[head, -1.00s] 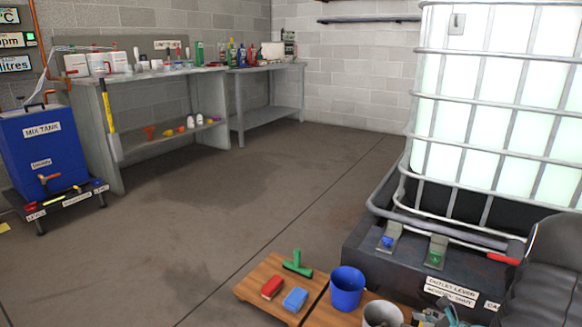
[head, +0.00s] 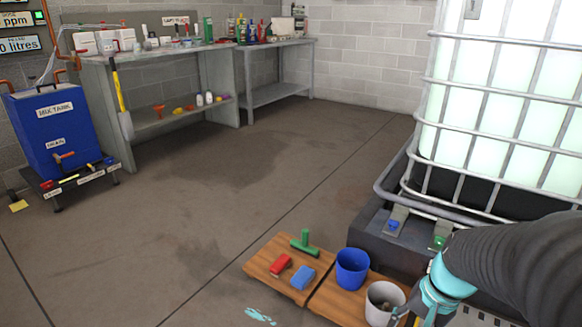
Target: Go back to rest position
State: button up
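My arm comes in from the right edge in the head view, with a dark ribbed sleeve and a teal wrist part. My gripper (head: 408,318) is at the bottom edge, beside the grey-white bucket (head: 384,303). Only part of it shows, so I cannot tell whether it is open or shut, or whether it holds anything. The arm hangs in front of the caged white tank (head: 500,110) and hides part of its black base.
A low wooden platform (head: 262,270) bears a red block (head: 280,267), a blue block (head: 303,277) and a green T-shaped tool (head: 305,243). A blue bucket (head: 351,268) stands beside them. The blue mix tank (head: 53,135) and workbenches (head: 272,92) are further back. The middle floor is clear.

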jog(key=s+a+r+n+t+h+p, duration=0.1)
jog(key=s+a+r+n+t+p, duration=0.1)
jog(key=r, duration=0.6)
jog(key=s+a+r+n+t+h+p, duration=0.1)
jog(key=s+a+r+n+t+p, duration=0.1)
jog(key=r, duration=0.6)
jog(key=s+a+n, duration=0.1)
jog(key=a+n, duration=0.1)
jog(key=a, duration=0.1)
jog(key=shift+r+n+t, duration=0.25)
jog(key=shift+n+t, duration=0.05)
jog(key=shift+t, duration=0.1)
